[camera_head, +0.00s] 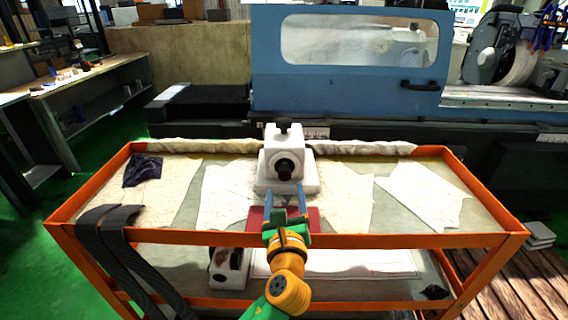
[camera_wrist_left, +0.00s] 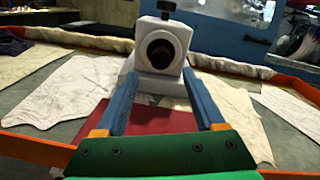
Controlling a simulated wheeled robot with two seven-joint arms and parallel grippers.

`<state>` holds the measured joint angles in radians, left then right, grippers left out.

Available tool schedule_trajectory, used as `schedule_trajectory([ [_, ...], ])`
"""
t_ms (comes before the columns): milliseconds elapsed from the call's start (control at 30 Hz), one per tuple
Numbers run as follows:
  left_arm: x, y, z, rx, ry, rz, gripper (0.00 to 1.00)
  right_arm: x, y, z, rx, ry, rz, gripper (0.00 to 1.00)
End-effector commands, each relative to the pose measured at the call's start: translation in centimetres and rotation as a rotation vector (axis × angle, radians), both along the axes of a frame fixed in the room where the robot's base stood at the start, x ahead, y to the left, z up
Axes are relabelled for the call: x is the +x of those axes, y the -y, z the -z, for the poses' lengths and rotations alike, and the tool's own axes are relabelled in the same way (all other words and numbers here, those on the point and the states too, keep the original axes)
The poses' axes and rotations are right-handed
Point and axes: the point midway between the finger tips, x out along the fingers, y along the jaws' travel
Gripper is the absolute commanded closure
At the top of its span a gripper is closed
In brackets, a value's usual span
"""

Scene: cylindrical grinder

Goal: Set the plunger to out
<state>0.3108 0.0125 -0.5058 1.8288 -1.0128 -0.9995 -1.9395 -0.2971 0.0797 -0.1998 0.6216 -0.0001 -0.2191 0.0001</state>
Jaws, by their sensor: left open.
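A white block-shaped device (camera_head: 287,158) stands upright on the top shelf of the orange cart. A round black plunger (camera_head: 284,169) faces me from its front, and a black knob (camera_head: 283,124) sits on top. My right gripper is not in view.
The orange cart (camera_head: 400,240) has a raised rim. Pale cloths or papers (camera_head: 425,192) lie flat on its top shelf. A dark red pad (camera_head: 256,218) lies in front of the device. A blue grinder cover (camera_head: 350,97) stands behind the cart. Dark straps (camera_head: 112,235) hang over the left front rim.

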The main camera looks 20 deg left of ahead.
Motion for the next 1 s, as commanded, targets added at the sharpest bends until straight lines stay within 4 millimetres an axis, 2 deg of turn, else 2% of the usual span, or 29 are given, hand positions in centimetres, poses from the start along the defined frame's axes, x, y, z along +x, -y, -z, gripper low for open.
schedule_trajectory([
  [133,1.3,-0.4,-0.1,0.004,-0.001,-0.001,0.29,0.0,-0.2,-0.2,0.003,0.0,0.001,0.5],
  [300,4.7,-1.6,-0.1,0.001,-0.001,-0.002,0.29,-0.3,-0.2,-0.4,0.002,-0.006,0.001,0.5],
  [400,6.0,-2.0,0.0,0.001,0.0,-0.001,0.29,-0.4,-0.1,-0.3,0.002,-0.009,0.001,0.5],
  [500,6.7,-2.2,0.1,0.0,-0.001,0.0,0.29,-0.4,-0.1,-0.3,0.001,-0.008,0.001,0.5],
  [733,6.8,-2.3,0.1,-0.002,0.0,0.0,0.29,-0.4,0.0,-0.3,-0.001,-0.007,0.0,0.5],
  [1000,6.7,-2.3,0.1,-0.001,0.0,0.001,1.0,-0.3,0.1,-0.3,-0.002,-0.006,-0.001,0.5],
])
